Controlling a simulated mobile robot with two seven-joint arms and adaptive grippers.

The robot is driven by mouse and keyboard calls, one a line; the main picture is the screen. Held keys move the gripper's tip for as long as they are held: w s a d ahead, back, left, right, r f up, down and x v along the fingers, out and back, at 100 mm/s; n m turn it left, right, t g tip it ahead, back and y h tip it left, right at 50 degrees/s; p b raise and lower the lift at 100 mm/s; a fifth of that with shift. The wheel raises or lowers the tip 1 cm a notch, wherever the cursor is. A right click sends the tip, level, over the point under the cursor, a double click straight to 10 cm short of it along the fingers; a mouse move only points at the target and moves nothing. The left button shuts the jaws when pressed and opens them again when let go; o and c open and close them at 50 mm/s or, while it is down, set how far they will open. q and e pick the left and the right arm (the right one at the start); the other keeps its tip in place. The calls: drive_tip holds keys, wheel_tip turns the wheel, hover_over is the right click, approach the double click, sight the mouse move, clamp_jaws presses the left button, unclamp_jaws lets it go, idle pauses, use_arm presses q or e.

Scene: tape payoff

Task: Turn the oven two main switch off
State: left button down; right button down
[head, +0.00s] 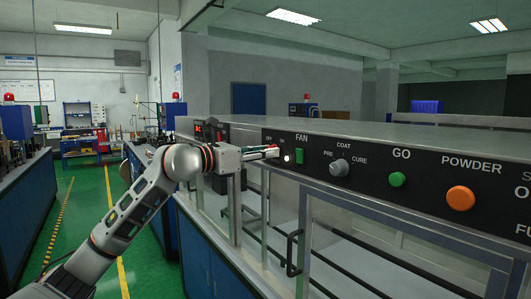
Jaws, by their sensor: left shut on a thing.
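The black control panel (375,178) runs along the front of the grey cabinet. At its left end, small white marks too small to read sit above a red part, which I take to be the main switch (273,146). My left gripper (266,154) reaches it from the left, with its fingers shut on it. The fingers hide most of the switch, so I cannot tell its turned position. A white lamp (287,158) glows just right of the fingertips. My right gripper is not in view.
Right of the lamp are a green FAN rocker (300,156), a grey COAT knob (339,167), a green GO button (397,180) and an orange POWDER button (460,198). A black handle (292,252) stands out below. The green aisle floor (90,215) is open at left.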

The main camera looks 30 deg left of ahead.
use_arm(q)
drive_tip(key=n+p, duration=0.1)
drive_tip(key=n, duration=0.7)
drive_tip(key=n+p, duration=0.1)
drive_tip(key=n, duration=0.7)
drive_tip(key=shift+a+r+g+h+p, duration=0.1)
drive_tip(key=shift+g+h+p, duration=0.25)
drive_tip(key=shift+g+h, duration=0.05)
idle(0.3)
drive_tip(key=c, duration=1.8)
unclamp_jaws()
drive_tip(key=shift+w, duration=0.1)
drive_tip(key=v, duration=1.2)
